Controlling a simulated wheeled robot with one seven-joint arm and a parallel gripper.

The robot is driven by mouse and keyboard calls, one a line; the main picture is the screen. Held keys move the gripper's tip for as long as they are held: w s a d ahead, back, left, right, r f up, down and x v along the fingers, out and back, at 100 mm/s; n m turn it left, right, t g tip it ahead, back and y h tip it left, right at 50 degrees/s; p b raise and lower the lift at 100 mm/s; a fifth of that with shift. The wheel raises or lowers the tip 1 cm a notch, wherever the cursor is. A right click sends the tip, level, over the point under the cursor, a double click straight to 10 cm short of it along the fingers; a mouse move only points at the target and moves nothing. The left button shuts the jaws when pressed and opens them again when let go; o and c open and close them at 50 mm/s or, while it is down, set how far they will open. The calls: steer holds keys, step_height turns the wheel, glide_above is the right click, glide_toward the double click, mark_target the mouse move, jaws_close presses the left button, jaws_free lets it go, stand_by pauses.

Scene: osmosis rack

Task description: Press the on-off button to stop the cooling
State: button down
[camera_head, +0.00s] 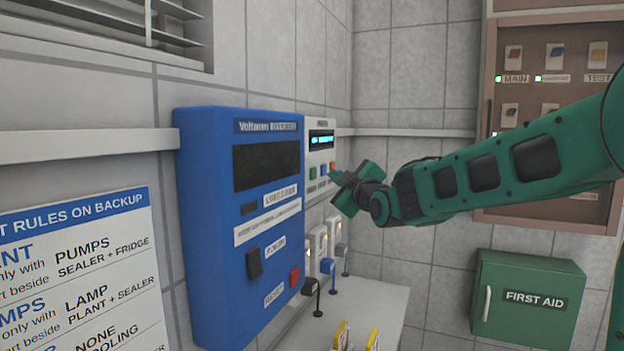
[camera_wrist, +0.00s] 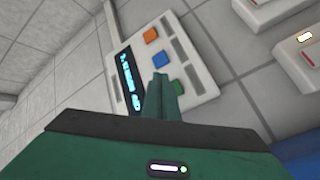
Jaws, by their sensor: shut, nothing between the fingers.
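A white control unit (camera_head: 321,154) with a lit cyan display (camera_head: 321,139) is on the wall, just right of the blue inverter box. It has a green, a blue and an orange button in a row. In the wrist view the orange button (camera_wrist: 150,34), blue button (camera_wrist: 162,58) and green button (camera_wrist: 177,87) are all visible; their labels are too small to read. My gripper (camera_head: 336,175) is shut and empty, in front of the unit's lower right part. In the wrist view its fingertips (camera_wrist: 160,76) overlap the unit between the display and the blue and green buttons. Contact cannot be told.
The blue inverter box (camera_head: 222,215) juts from the wall at left. Below the unit, several white sockets (camera_head: 320,240) with plugs sit above a pale shelf (camera_head: 365,298). A green first aid box (camera_head: 527,300) and a brown cabinet (camera_head: 560,203) hang on the far wall.

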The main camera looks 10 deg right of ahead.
steer(key=shift+s+d, duration=0.85)
steer(key=shift+d, duration=0.25)
steer(key=shift+d, duration=0.1)
steer(key=s+d, duration=0.7)
steer(key=d, duration=0.2)
steer(key=shift+d, duration=0.25)
steer(key=shift+f, duration=0.1)
steer(key=s+d+f+m+g+h, duration=0.1)
steer(key=s+d+f+m+g, duration=0.15)
steer(key=s+f, duration=0.35)
steer(key=s+d+f+m+g+h, duration=0.1)
steer(key=s+d+f+m+g, duration=0.2)
steer(key=f, duration=0.5)
steer(key=s+d+f+m+g+h, duration=0.1)
steer(key=s+f+m+g, duration=0.25)
steer(key=s+f, duration=0.4)
steer(key=s+f+m+g, duration=0.4)
steer(key=s+g, duration=0.1)
steer(key=s, duration=0.7)
steer(key=s+f+m+g, duration=0.4)
steer(key=s+f, duration=0.1)
steer(key=s, duration=0.7)
steer(key=shift+s+f+m+g+y, duration=0.15)
steer(key=shift+s+m+g+y, duration=0.15)
steer(key=shift+m+g, duration=0.1)
